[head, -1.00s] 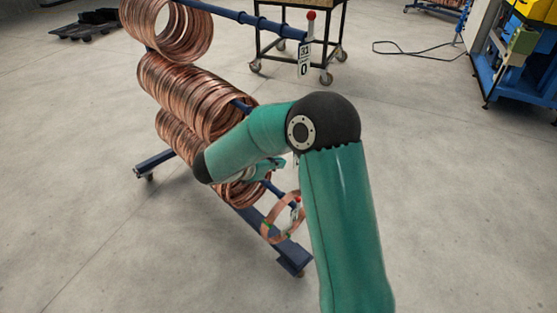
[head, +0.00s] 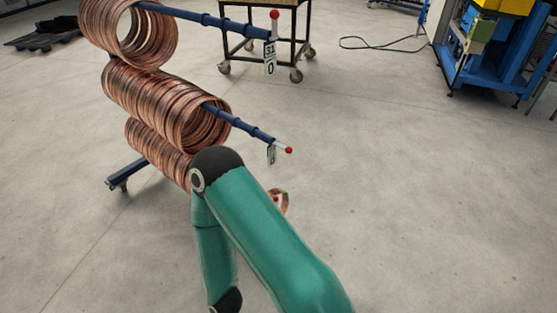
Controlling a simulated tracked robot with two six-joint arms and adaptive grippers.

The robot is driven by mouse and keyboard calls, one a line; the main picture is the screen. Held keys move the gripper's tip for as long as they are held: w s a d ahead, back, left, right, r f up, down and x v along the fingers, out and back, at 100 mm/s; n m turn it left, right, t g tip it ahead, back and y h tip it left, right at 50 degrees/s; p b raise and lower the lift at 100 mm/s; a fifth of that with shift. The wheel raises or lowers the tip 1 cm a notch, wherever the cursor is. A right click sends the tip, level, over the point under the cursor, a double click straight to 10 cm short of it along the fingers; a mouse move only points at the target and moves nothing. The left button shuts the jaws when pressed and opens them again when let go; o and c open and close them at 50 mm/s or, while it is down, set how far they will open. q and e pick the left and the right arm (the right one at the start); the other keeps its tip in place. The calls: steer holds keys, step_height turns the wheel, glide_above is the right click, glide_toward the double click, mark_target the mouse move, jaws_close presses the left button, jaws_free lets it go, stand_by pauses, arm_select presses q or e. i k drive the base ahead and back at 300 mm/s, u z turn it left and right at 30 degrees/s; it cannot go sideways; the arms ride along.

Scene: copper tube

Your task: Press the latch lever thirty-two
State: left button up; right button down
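A blue rack bar in the middle row carries a thick bundle of copper coils (head: 150,95). At its right end hang a small number tag (head: 271,156), whose digits I cannot read clearly, and a lever with a red ball (head: 289,150) pointing out to the right, nearly in line with the bar. The upper bar (head: 200,18) has a tag reading 31 over 0 (head: 270,58) and an upright lever with a red ball (head: 274,15). My green arm passes in front of the lower bar; both grippers are out of view.
A copper ring (head: 285,203) and a red knob (head: 276,199) show behind my arm at the lower bar. A wheeled cart (head: 262,45) stands behind the rack. A blue machine (head: 480,60) is at upper right. The floor on the right is clear.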

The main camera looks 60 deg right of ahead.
mark_target(288, 150)
steer(key=u, duration=1.7)
steer(key=i, duration=0.1)
steer(key=z, duration=2.75)
steer(key=k, duration=0.6)
steer(key=i, duration=0.5)
steer(key=u, duration=0.1)
